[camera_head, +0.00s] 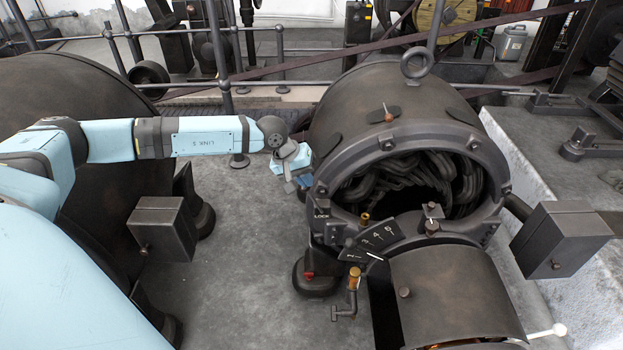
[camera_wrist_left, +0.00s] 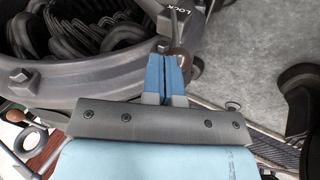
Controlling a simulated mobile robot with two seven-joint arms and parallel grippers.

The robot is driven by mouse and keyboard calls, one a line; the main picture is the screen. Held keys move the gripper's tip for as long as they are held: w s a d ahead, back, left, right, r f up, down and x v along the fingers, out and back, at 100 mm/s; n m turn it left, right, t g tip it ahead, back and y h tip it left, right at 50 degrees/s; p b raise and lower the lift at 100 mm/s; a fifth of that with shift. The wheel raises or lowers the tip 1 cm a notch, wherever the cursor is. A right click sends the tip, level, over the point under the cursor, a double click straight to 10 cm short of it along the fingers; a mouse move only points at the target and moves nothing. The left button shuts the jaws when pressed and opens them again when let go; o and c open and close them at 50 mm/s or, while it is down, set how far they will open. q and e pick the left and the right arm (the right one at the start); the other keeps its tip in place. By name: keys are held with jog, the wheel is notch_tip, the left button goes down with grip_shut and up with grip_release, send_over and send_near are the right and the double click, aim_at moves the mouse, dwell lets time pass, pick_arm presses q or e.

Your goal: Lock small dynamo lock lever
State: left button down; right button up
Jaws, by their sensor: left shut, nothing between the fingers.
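The small dynamo (camera_head: 380,105) stands right of centre, its open end showing dark coiled windings. A LOCK label (camera_head: 321,216) is on the left of its front rim and also shows at the top of the left wrist view (camera_wrist_left: 181,20). My left gripper (camera_head: 302,184) is at the dynamo's left rim. Its blue fingers (camera_wrist_left: 166,62) are shut and empty, tips right at the lever's base; I cannot tell whether they touch it. My right gripper is not in view.
A numbered dial plate (camera_head: 370,242) and a brass handle (camera_head: 354,277) sit below the rim. A large dark machine (camera_head: 60,110) stands at left, with a box (camera_head: 162,228) on its side. Another box (camera_head: 562,238) juts out at right. Grey floor (camera_head: 235,260) between the machines is clear.

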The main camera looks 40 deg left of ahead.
pick_arm(q)
jog(key=shift+d+f, duration=0.1)
jog(key=shift+w+d+f+b, duration=0.15)
jog(key=shift+d+f+b, duration=0.25)
jog(key=shift+d, duration=0.15)
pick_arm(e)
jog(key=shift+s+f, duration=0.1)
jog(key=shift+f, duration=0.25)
pick_arm(q)
jog(key=shift+f, duration=0.15)
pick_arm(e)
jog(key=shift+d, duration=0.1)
pick_arm(q)
notch_tip(320, 180, up, 14)
jog(key=s+p, duration=0.1)
jog(key=p, duration=0.4)
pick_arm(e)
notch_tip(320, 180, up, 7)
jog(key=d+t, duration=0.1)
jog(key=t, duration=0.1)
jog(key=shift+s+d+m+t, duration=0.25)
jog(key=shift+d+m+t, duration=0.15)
pick_arm(q)
jog(key=shift+s+d+f, duration=0.1)
jog(key=shift+d+f, duration=0.05)
